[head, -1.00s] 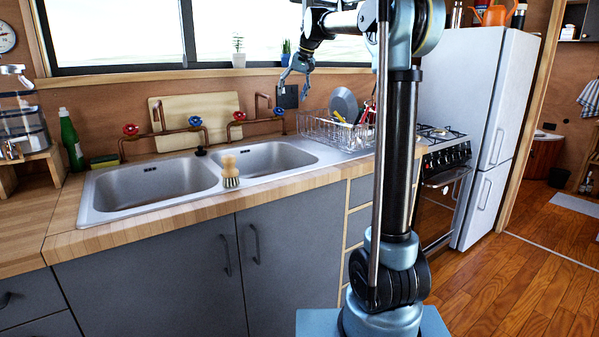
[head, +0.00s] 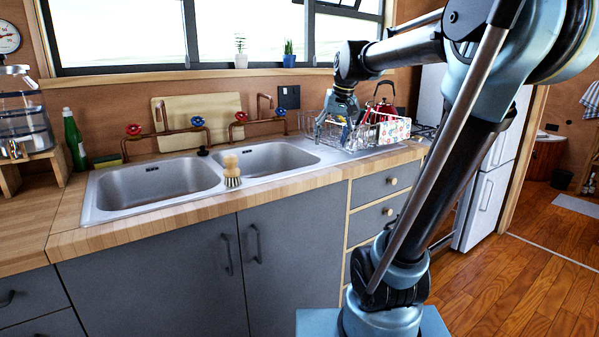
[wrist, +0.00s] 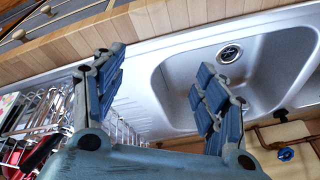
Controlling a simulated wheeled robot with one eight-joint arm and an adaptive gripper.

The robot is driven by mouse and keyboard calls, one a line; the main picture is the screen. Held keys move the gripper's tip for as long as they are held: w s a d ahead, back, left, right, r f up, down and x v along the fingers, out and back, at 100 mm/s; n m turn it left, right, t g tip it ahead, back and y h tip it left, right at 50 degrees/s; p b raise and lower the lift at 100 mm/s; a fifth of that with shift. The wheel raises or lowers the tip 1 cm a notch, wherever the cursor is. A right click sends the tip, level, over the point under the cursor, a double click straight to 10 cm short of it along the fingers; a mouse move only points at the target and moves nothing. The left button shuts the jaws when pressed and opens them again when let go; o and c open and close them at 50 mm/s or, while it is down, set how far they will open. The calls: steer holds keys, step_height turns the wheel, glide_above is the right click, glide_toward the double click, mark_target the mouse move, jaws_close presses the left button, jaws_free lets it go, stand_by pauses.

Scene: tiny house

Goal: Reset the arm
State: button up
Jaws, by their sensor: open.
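My gripper (head: 342,110) is above the dish rack (head: 322,132), on the right of the double sink in the head view. In the wrist view my gripper (wrist: 160,85) has its two blue fingers spread wide, with nothing between them. Below the fingers lie the ribbed drainboard (wrist: 140,95) and one sink basin (wrist: 265,70). My arm reaches down to the rack from the right, its upper links crossing the right side of the head view. The gripper and arm hide part of the rack.
The dish rack holds dishes and a patterned item (head: 393,131). A red kettle (head: 384,107) stands just behind it. The taps (head: 190,127) and a scrub brush (head: 231,170) are at the sink. A white fridge (head: 490,190) stands right. Wooden floor (head: 520,270) is open at lower right.

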steer(key=s+d+f+h, duration=0.1)
steer(key=s+d+f, duration=0.3)
steer(key=s+f, duration=0.8)
steer(key=s+d+f, duration=0.4)
steer(key=s+f, duration=0.8)
steer(key=f, duration=0.1)
steer(key=shift+s+d+m+g+h, duration=0.2)
steer(key=shift+d+m+g+h, duration=0.15)
steer(key=shift+m+g+h, duration=0.05)
steer(key=shift+f, duration=0.1)
